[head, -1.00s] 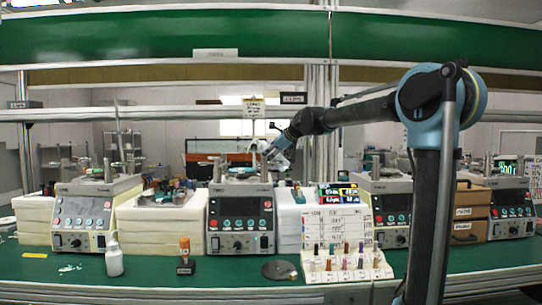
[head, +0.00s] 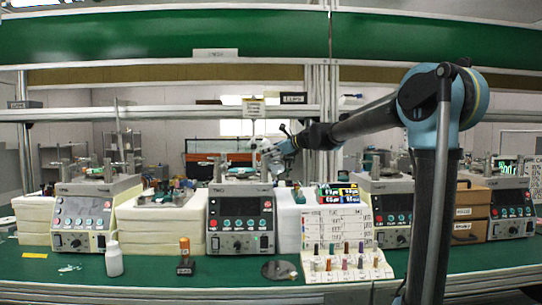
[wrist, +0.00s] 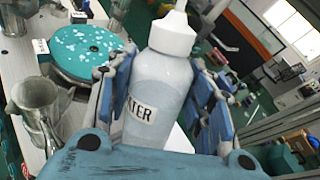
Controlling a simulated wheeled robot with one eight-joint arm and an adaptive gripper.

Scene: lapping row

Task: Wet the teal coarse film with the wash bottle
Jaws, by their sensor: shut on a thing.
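My gripper (wrist: 160,80) is shut on the wash bottle (wrist: 158,82), a translucent white squeeze bottle with a white cap and a label ending in "TER". A finger presses on each side of its body; the tip of its spout is near the top edge of the wrist view. The teal coarse film (wrist: 72,48) is a round disc on a plate, left of the bottle and apart from it in that view. Pale, drop-like patches are scattered over the film. In the head view my gripper (head: 266,154) is small, above the middle machine (head: 240,222).
A clear glass or metal vessel (wrist: 38,103) stands near the film. Another white bottle (head: 114,259) and an orange-capped stick (head: 185,250) stand on the green bench. A sample rack (head: 345,270) and a dark disc (head: 279,270) are at the front.

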